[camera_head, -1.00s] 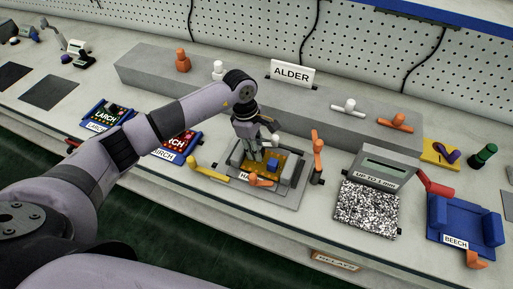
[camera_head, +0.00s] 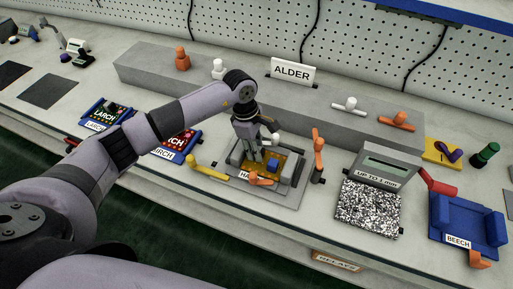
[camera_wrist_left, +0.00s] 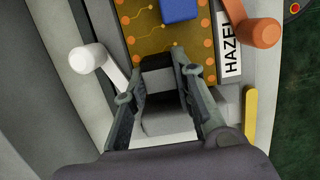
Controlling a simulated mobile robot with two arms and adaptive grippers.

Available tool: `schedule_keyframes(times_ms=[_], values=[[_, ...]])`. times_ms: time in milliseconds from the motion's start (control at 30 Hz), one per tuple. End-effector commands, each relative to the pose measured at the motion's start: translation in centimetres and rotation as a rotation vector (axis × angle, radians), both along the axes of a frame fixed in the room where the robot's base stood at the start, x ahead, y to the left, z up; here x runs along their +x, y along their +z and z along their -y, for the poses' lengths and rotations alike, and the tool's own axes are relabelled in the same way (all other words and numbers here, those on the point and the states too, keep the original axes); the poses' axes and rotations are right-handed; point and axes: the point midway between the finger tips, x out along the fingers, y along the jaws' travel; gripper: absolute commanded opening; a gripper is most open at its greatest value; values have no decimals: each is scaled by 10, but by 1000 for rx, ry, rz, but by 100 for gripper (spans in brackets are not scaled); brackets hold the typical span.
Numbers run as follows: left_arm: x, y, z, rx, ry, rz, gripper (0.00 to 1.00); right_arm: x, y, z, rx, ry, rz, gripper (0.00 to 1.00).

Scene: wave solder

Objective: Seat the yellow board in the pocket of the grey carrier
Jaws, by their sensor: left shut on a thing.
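The yellow board (camera_head: 279,172) carries a blue part and lies inside the grey carrier (camera_head: 296,168), labelled HAZEL. In the left wrist view the board (camera_wrist_left: 150,37) shows orange dots along its edges, and its long side runs close beside the carrier's wall. My left gripper (camera_head: 257,158) points down over the carrier and is shut on the board's near end, at a dark block between the fingertips (camera_wrist_left: 159,75). Whether the board lies flat on the pocket floor cannot be told. My right gripper is not in view.
An orange lever (camera_head: 261,180) and a white lever (camera_wrist_left: 92,57) flank the carrier. A yellow handle (camera_head: 210,171) and an upright orange lever (camera_head: 318,145) stand beside it.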

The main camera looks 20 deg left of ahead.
Motion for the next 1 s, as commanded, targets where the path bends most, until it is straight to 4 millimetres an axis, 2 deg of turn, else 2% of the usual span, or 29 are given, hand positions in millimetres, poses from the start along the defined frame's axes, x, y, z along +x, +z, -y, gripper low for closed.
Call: schedule_keyframes(times_ms=[1000], values=[[1,-1,0,0,0,2,0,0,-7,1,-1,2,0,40]])
